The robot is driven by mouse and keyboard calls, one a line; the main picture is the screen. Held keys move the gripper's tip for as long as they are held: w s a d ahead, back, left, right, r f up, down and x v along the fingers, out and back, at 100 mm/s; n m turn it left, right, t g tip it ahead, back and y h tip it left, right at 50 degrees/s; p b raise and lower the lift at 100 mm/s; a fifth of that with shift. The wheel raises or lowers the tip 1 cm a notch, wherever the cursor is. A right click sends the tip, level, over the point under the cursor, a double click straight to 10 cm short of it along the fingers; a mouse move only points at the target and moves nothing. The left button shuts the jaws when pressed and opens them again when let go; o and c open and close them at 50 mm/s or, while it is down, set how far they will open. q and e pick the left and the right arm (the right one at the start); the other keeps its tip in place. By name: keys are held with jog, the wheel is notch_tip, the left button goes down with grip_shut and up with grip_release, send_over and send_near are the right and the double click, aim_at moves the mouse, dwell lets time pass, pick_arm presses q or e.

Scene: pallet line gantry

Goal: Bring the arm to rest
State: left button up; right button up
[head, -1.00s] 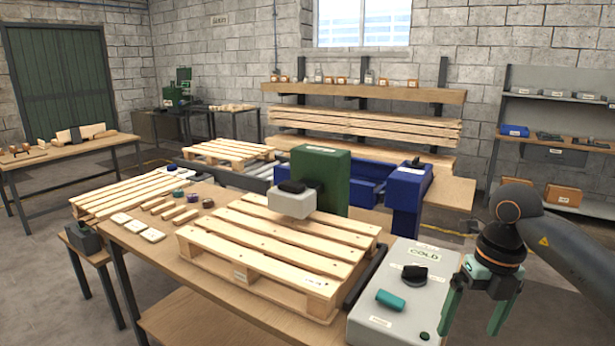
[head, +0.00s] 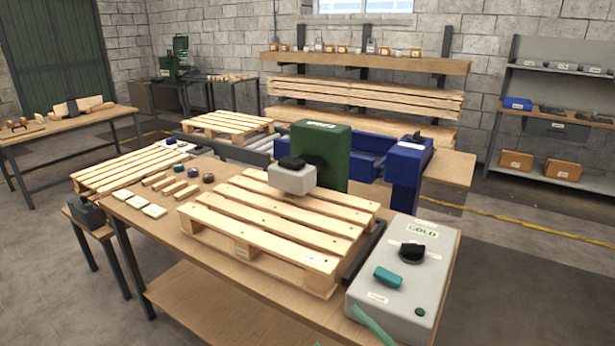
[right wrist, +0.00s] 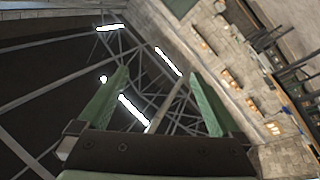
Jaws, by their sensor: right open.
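My right gripper (right wrist: 160,72) is open and empty in the right wrist view, its two green fingers wide apart against the dark roof trusses and lights. In the head view only a green strip, likely one of its fingers, shows at the bottom edge, in front of the grey control box (head: 385,308). The box has a black knob (head: 412,252) and a teal switch (head: 388,278) on top. Whether the strip touches the box cannot be told. The rest of my right arm is out of the head view. My left gripper is not in view.
A wooden pallet (head: 270,225) lies on the workbench (head: 180,230) beside the box, below a green machine head (head: 321,155). Blocks and pads lie at its left. A shelf rack (head: 553,110) stands at the right. Floor right of the bench is clear.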

jog(key=s+d+f+m+g+h, duration=0.2)
jog(key=s+d+f+m+h, duration=0.1)
jog(key=f, duration=0.5)
jog(key=s+d+f+m+g+h, duration=0.2)
jog(key=s+d+f+m+h, duration=0.1)
jog(key=s+f, duration=0.5)
jog(key=s+d+f+m+g+h+p, duration=0.1)
jog(key=s+d+f+m+g+h, duration=0.1)
jog(key=s+d+f+m+h, duration=0.2)
notch_tip(320, 180, down, 4)
jog(key=s+m+h, duration=0.1)
jog(key=s+m, duration=0.1)
jog(key=m, duration=0.1)
jog(key=shift+s, duration=0.25)
